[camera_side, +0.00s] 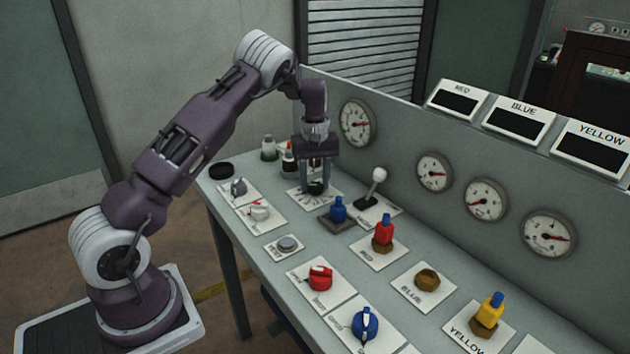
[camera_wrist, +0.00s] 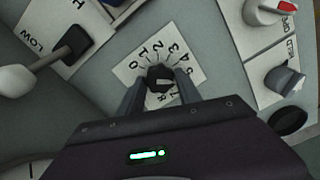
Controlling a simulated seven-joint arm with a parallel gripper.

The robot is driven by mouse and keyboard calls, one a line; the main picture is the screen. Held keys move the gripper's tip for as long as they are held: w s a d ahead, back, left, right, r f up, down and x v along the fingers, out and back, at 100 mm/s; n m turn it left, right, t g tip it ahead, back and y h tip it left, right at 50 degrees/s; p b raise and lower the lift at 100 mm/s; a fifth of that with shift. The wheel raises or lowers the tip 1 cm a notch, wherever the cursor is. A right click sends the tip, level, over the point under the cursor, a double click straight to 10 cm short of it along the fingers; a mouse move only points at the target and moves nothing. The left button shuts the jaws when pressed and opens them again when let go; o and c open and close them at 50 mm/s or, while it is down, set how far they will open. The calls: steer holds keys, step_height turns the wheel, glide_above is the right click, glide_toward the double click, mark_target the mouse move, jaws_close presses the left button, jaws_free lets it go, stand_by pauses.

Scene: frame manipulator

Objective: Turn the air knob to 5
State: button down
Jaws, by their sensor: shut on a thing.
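The air knob (camera_wrist: 159,76) is a small black knob on a white dial plate (camera_wrist: 128,72) with numbers around it. Digits from 0 to 5 show on the far side in the wrist view, and others are partly hidden near the fingers. In the side view the knob (camera_side: 316,188) sits at the far end of the panel, under my gripper (camera_side: 315,182). My gripper (camera_wrist: 160,86) points down with its two fingers shut on the knob, one on each side. Which number the knob points to cannot be told.
A white-ball lever (camera_side: 378,175) and a blue plug (camera_side: 338,208) stand close to the right of my gripper. Bottles (camera_side: 268,150) stand behind to its left. A round gauge (camera_side: 358,124) is on the back wall nearby. Red (camera_side: 321,277) and blue (camera_side: 364,322) knobs are nearer the front.

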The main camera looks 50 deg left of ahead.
mark_target(315, 185)
steer(key=shift+n, duration=0.6)
steer(key=c, duration=0.8)
jaws_free()
steer(key=shift+c, duration=0.2)
step_height(315, 185, up, 7)
steer(key=shift+r, duration=0.1)
